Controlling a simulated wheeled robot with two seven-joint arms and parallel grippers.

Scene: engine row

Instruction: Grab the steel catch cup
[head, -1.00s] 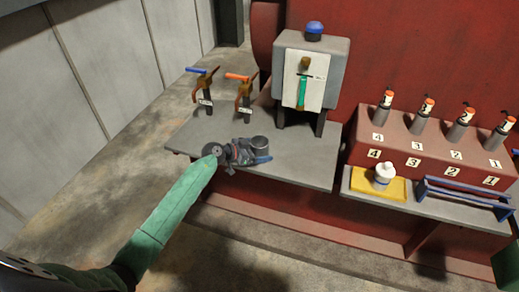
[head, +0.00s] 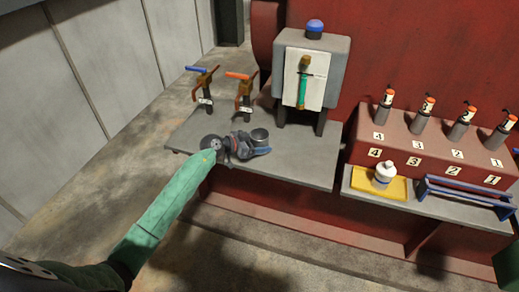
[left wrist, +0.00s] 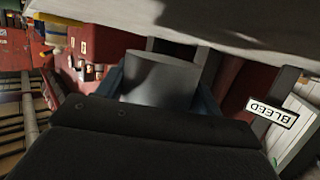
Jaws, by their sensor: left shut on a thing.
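The steel catch cup (head: 259,138) is a small grey cylinder at the front of the grey bench. My left gripper (head: 256,148) is shut on it, with blue fingers at its sides. In the left wrist view the cup (left wrist: 165,78) sits between the fingers of the gripper (left wrist: 160,92), its lower part hidden by the dark gripper body. The cup looks upright in the head view. I cannot tell for sure whether it touches the bench. My right gripper is not in view.
Two valves with blue (head: 197,69) and orange (head: 238,76) handles stand behind on the bench (head: 290,172).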

